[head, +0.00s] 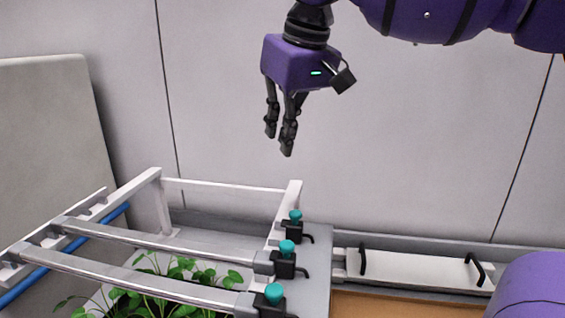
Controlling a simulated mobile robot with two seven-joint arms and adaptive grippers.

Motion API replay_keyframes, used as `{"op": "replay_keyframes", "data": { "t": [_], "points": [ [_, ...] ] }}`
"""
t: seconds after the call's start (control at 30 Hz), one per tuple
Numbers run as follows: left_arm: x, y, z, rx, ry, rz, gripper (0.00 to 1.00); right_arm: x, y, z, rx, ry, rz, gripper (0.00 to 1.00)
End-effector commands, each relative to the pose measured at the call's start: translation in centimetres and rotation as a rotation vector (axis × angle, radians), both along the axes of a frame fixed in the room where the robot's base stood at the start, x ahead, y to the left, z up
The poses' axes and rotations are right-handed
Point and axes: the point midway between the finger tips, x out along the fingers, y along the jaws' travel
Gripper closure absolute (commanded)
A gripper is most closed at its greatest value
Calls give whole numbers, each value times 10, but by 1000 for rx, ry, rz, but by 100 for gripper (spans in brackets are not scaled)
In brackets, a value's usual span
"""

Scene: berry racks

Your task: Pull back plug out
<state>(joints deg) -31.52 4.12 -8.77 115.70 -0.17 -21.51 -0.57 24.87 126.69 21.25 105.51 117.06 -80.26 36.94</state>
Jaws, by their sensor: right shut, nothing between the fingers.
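Three teal plugs sit in black fittings along the right side of the white rack. The back plug (295,215) is the farthest one and stands upright in its fitting. The middle plug (287,248) and the front plug (274,292) are nearer, also seated. My right gripper (279,144) hangs from above with its fingers pointing down. It is shut and empty, in front of the wall and higher in the picture than the back plug, clearly apart from it. My left gripper is not in view.
The white rack (225,185) carries metal rails (165,242) and a blue pipe (75,245) over green plants (185,270). A white panel with black handles (415,268) lies at the right. The space between my right gripper and the rack is free.

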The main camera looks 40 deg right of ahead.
Motion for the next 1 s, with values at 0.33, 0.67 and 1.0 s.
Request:
{"op": "replay_keyframes", "data": {
  "t": [0.33,0.67,1.0],
  "points": [
    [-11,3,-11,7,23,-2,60,20,-2,-61,-1,8,-2,100],
    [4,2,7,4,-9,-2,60,10,0,-91,2,-5,4,100],
    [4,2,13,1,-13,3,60,-6,0,-100,0,0,0,100]
  ]
}}
